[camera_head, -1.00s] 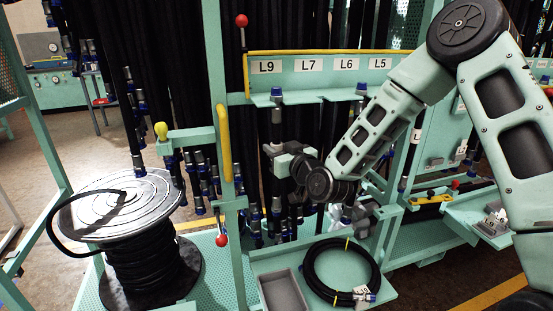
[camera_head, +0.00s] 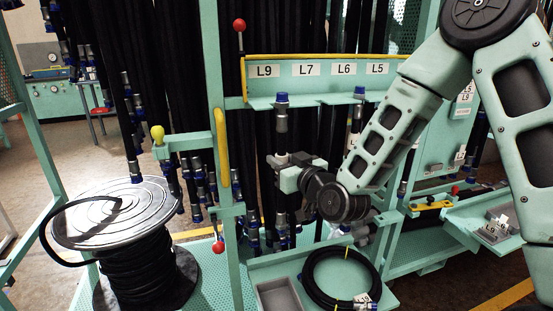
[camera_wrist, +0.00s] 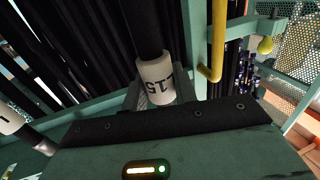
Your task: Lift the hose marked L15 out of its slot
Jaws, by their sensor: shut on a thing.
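The hose marked L15 (camera_wrist: 157,80) shows in the wrist view as a black hose with a white sleeve, its lettering upside down. My gripper (camera_wrist: 153,98) is shut on it at the sleeve; the dark gripper body hides the part beyond. In the head view my gripper (camera_head: 287,176) holds an upright hose below the rack's lettered plate. This hose's metal fitting (camera_head: 281,120) and blue cap rise above the gripper, at the rack's front ledge (camera_head: 315,101) between the L9 and L7 labels. I cannot tell whether the fitting still touches its slot.
Another blue-capped hose (camera_head: 358,112) hangs to the right, near my arm. A yellow handle (camera_head: 223,145) and a red knob (camera_head: 218,247) stand at left. A coiled hose (camera_head: 342,278) and grey bin (camera_head: 278,297) lie below. A hose reel (camera_head: 117,213) stands at far left.

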